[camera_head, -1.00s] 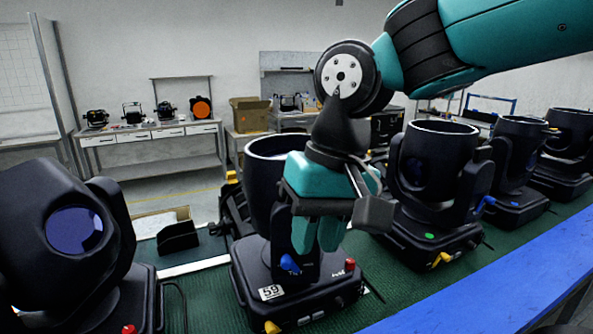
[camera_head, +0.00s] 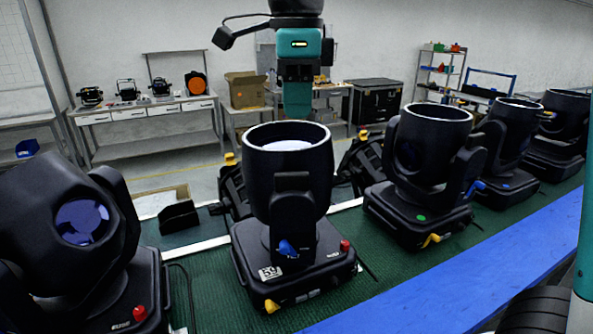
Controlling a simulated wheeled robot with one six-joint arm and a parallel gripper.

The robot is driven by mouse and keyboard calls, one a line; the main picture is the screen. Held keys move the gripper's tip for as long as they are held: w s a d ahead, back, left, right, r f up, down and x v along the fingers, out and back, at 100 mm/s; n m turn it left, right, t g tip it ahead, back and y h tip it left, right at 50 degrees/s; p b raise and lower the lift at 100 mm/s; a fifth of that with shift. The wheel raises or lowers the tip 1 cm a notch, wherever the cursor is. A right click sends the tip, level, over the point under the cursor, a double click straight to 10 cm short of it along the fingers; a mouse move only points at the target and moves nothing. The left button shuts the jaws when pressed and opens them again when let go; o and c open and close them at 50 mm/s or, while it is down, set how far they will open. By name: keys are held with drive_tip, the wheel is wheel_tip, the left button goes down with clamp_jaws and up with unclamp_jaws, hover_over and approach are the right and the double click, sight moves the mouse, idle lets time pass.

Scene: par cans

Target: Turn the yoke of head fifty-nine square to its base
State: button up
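Head fifty-nine stands upright on the green mat, its black can (camera_head: 287,185) pointing up with a pale lens inside the rim. Its base (camera_head: 325,272) carries a white "59" label (camera_head: 270,272), a red knob (camera_head: 345,246) and a yellow lever (camera_head: 272,306). The near arm of its yoke (camera_head: 293,222) faces me, with a blue lever (camera_head: 288,248) low on it; the far arm is hidden behind the can. I cannot tell the yoke's exact angle to the base. My gripper (camera_head: 297,108) points down, appearing just above the can's rim, apart from the yoke. Its finger gap does not show.
A tilted moving head (camera_head: 65,225) stands close on the left. Another head (camera_head: 432,150) with a green dot stands right, with more beyond it. A blue strip (camera_head: 450,285) edges the near side. A small black open box (camera_head: 178,216) lies behind, left.

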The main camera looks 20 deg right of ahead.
sight(297, 172)
wheel_tip(297, 172, down, 12)
drive_tip(key=shift+f+p, duration=0.1)
drive_tip(key=shift+p, duration=0.8)
drive_tip(key=shift+c, duration=0.4)
clamp_jaws()
